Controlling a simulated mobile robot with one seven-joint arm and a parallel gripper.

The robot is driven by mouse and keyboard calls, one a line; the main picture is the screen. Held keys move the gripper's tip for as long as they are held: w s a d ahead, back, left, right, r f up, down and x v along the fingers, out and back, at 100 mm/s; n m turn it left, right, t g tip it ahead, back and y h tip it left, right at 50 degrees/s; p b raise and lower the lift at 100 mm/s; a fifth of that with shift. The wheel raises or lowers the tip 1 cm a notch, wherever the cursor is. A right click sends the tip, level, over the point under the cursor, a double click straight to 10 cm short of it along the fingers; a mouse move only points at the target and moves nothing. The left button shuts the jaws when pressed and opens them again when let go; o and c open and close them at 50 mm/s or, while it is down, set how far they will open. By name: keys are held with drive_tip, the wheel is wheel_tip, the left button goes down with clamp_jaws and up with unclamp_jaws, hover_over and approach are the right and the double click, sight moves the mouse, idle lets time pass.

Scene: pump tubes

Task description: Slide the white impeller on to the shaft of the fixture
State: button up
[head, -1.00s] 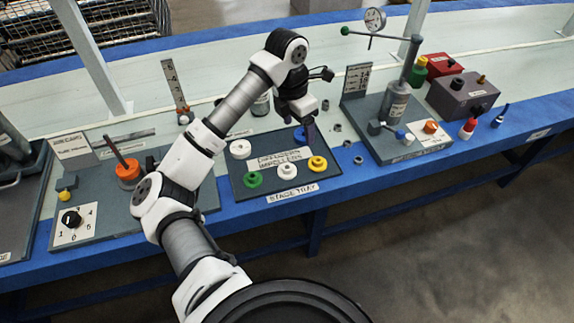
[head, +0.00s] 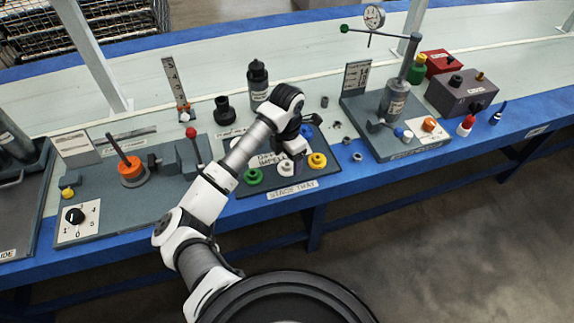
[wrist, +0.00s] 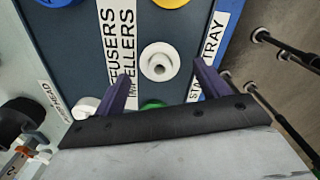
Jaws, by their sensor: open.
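A white ring part with a raised hub and a central hole lies on the dark stage tray (head: 240,190). It is the front white impeller (head: 286,168), also in the wrist view (wrist: 160,62), between the green and yellow rings. My gripper (wrist: 161,76) is open, with its two purple fingers to either side of this ring; contact does not show. A second white ring (wrist: 85,107) lies at the back left of the tray, beside my left finger in the wrist view. The fixture (head: 95,215) at the left has an upright thin shaft (head: 116,147) with an orange disc (head: 131,171) around it.
Green (head: 253,177), yellow (head: 317,160) and blue (wrist: 58,2) rings lie close by on the tray. A red-knobbed lever (head: 190,133) stands between the tray and the shaft. A black bottle (head: 258,84) is behind. A gauge stand (head: 396,103) is on the right.

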drive_tip(key=shift+f, duration=1.1)
drive_tip(key=c, duration=1)
drive_tip(key=shift+r, duration=0.15)
drive_tip(key=shift+c, duration=0.2)
